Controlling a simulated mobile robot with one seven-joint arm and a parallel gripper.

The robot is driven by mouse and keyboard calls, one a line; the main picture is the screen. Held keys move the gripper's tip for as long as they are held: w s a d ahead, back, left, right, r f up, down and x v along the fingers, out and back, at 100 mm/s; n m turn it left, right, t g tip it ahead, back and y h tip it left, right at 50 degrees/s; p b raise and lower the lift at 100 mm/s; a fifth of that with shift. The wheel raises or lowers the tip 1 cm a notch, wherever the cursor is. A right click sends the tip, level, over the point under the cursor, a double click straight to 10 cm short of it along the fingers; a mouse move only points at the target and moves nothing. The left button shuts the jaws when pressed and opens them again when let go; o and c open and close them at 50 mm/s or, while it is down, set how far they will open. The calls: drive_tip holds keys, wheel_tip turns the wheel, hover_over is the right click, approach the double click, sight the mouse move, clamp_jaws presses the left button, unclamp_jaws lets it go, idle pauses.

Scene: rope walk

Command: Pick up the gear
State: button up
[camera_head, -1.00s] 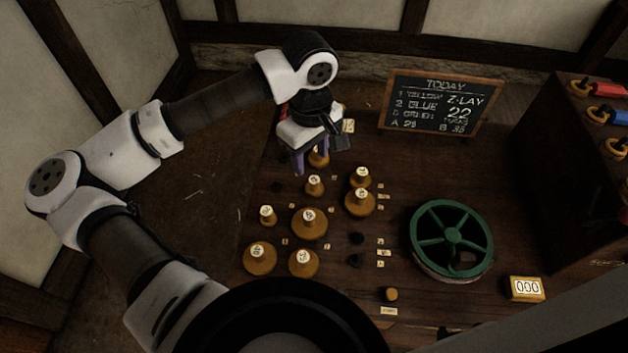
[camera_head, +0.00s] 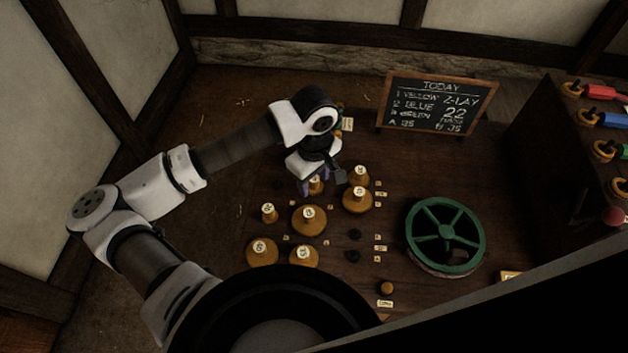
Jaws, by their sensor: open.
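Several golden-brown wooden gears with labelled knobs stand on the dark table; which one the task means is unclear. A larger gear (camera_head: 309,221) stands just nearer to me. Two gears, one far (camera_head: 360,176) and one near (camera_head: 357,200), are to the right. A small gear (camera_head: 269,214) is to the left. Two more, left (camera_head: 262,252) and right (camera_head: 304,257), stand nearest me.
A green spoked wheel (camera_head: 446,236) lies to the right. A chalkboard (camera_head: 437,103) stands at the back. A dark cabinet (camera_head: 549,150) with coloured handles rises at the right. A small knob (camera_head: 387,288) is near the front. Table is clear between chalkboard and wheel.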

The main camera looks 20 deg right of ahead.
drive_tip(key=c, duration=0.7)
drive_tip(key=shift+r, duration=0.15)
drive_tip(key=shift+c, duration=0.2)
wheel_tip(320, 180, up, 24)
drive_tip(key=b, duration=0.2)
idle(0.4)
